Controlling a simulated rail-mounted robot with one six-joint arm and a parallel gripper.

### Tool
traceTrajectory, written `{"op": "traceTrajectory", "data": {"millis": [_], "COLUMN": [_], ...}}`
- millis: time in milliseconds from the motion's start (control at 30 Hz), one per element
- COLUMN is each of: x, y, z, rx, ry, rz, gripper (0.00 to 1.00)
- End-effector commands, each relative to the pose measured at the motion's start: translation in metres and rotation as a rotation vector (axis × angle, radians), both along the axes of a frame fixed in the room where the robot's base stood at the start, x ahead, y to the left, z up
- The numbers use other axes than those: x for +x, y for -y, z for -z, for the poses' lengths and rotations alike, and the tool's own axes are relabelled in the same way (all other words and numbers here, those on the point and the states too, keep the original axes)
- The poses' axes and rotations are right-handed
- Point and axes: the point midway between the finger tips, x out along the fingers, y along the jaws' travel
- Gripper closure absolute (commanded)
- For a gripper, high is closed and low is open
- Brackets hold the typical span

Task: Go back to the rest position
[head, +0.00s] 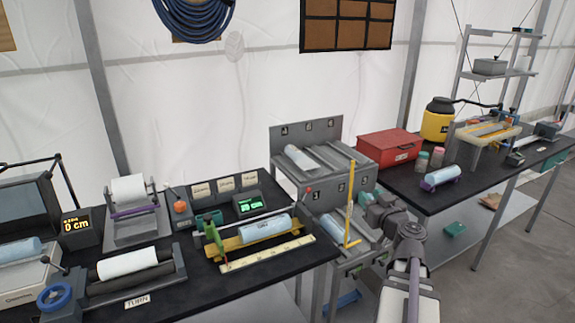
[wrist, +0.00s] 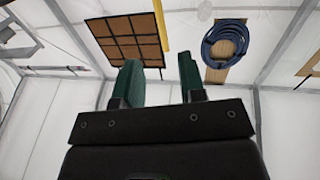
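My gripper (wrist: 160,78) shows in the wrist view with its two dark green fingers set well apart and nothing between them. It faces the tent wall and roof. In the head view my arm rises from the bottom right, beside the grey stepped rack (head: 308,128); the fingertips cannot be made out there. A light blue roll (head: 300,158) lies on the rack's upper level and another (head: 338,228) on its lower level. A yellow upright post (head: 351,200) stands close to my arm and also shows in the wrist view (wrist: 159,22).
A black bench (head: 205,285) at left holds roller stands, a blue roll (head: 264,227) on a yellow fixture and displays. The right bench (head: 425,200) holds a red box (head: 389,147) and a yellow-and-black container (head: 437,122). The floor at far right is mostly clear.

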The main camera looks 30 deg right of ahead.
Motion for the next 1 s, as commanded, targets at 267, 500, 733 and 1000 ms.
{"op": "traceTrajectory", "data": {"millis": [267,500,733,1000], "x": [-0.002,-0.028,-0.050,-0.046], "y": [-0.047,-0.201,-0.310,-0.361], "z": [0.045,0.153,0.173,0.173], "rx": [0.390,0.646,0.263,0.168], "ry": [-0.232,-1.155,-1.562,-1.573], "rz": [-0.194,-0.168,-0.023,-0.125], "gripper": [0.63,0.63,0.63,0.63]}}
